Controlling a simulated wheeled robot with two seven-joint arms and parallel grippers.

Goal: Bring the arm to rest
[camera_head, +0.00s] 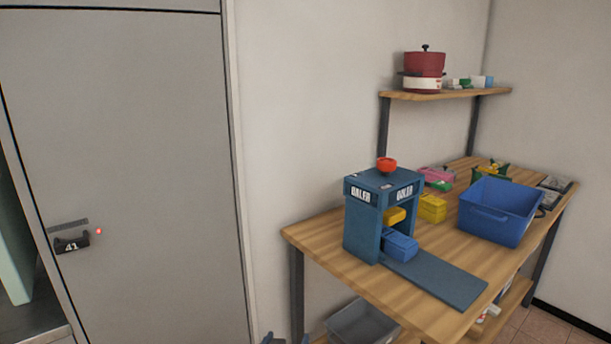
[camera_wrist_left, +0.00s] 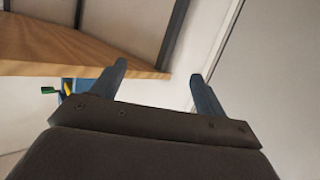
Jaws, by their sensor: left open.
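My left gripper (camera_wrist_left: 157,78) shows in the left wrist view with its two blue-grey fingers spread apart and nothing between them. In the head view only a small dark part of the left gripper (camera_head: 273,339) shows at the bottom edge, in front of the wall and left of the table leg. The rest of the left arm is out of the picture. My right gripper is in neither view.
A wooden table (camera_head: 330,243) stands at the right, with a blue baler (camera_head: 362,225), a blue crate (camera_head: 497,213) and a yellow box (camera_head: 432,208) on it. A grey bin (camera_head: 362,322) sits below.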

